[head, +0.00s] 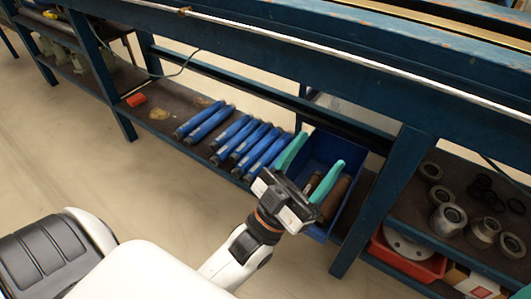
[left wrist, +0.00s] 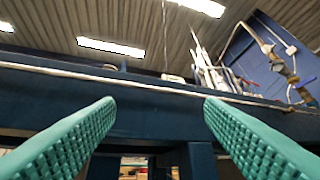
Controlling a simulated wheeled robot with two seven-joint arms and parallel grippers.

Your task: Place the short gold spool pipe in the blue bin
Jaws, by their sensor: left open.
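The blue bin (head: 352,154) stands on the lower shelf under the bench. Two brownish cylinders lie in it: a shorter one (head: 313,183) with a pale end and a longer, darker one (head: 335,199). I cannot tell for sure whether either is the short gold spool pipe. My left gripper (head: 321,149) is open over the bin in the head view, with its teal fingers spread and partly hiding the bin. In the left wrist view the gap between the fingers (left wrist: 159,101) is empty. My right gripper is not in view.
Several blue pipes (head: 240,140) lie on the shelf left of the bin. A blue bench leg (head: 385,195) stands right of it, before metal rings (head: 448,217) and a red tray (head: 432,265). The bench rail (head: 270,60) overhangs the shelf.

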